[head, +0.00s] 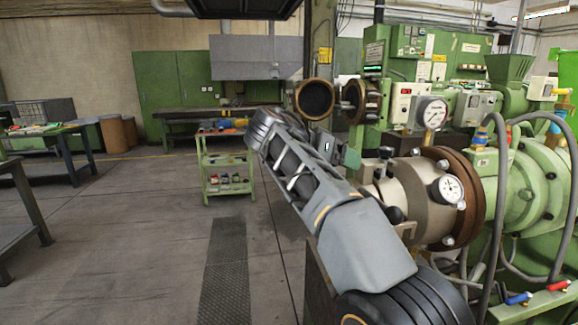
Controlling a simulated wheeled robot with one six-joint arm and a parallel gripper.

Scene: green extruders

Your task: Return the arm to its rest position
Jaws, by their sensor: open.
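My grey arm rises from the lower right, bends at a joint in the middle of the head view and reaches back toward the green extruder (545,190). My gripper (347,155) shows small and partly hidden behind the arm, in front of the extruder's flanged end. Its jaws are open, and I see nothing held between them. Whether it touches the extruder I cannot tell.
A green trolley (228,180) with tools stands beyond the arm. A workbench (48,138) is at the left, and green cabinets (172,83) line the back wall. Hoses and a pressure gauge (432,113) crowd the right. The floor at left centre is clear.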

